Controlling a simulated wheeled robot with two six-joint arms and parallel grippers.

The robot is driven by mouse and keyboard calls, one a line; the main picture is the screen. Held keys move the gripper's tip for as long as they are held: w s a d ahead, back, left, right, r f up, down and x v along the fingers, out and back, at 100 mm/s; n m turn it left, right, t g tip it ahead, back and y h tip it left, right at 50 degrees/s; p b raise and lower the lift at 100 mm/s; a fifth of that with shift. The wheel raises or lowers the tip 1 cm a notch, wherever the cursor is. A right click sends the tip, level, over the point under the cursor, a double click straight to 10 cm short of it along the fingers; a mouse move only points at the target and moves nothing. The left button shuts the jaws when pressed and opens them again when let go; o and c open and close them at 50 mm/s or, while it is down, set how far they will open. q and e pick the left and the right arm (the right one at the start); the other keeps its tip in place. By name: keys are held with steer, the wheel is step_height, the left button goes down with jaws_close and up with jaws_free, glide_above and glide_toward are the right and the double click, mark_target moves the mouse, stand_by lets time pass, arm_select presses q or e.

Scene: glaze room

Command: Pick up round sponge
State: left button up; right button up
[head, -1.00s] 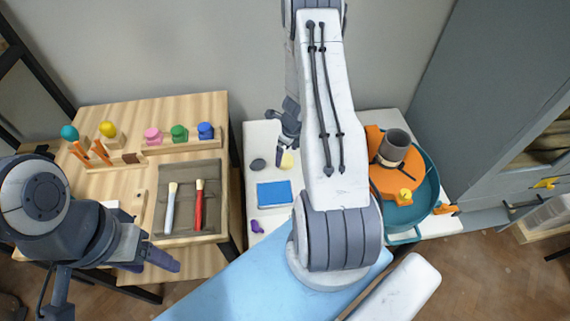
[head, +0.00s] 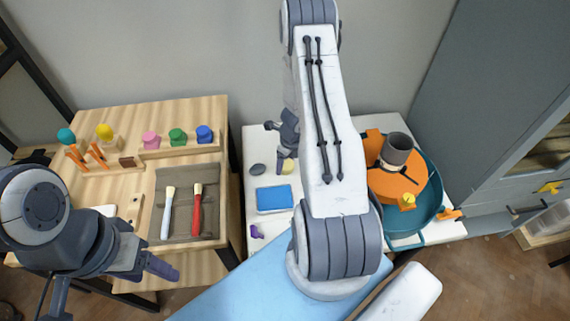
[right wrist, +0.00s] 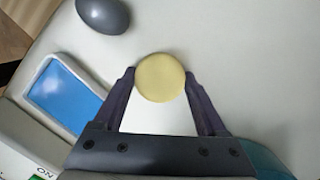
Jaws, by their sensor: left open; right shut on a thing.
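The round sponge (right wrist: 160,78) is a pale yellow disc on the white tabletop. In the right wrist view it sits between the fingertips of my right gripper (right wrist: 160,80), which is shut on it. In the head view the sponge (head: 288,167) is partly hidden by my right gripper (head: 283,162) and arm. My left gripper (head: 120,282) is open and empty at the lower left, in front of the wooden table, with its tips partly unclear.
A grey egg-shaped thing (right wrist: 103,14) and a blue-topped tray (right wrist: 68,90) lie near the sponge. A purple thing (head: 256,231) lies closer to me. A teal basin (head: 430,195) with an orange disc (head: 395,186) and grey cup (head: 397,148) stands right.

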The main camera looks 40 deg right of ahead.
mark_target(286, 163)
step_height(286, 163, up, 5)
steer(key=p, duration=0.3)
steer(key=shift+f, duration=0.2)
steer(key=s+d+r+p, duration=0.2)
steer(key=s+d+r, duration=0.4)
steer(key=d, duration=0.4)
steer(key=shift+r, duration=0.15)
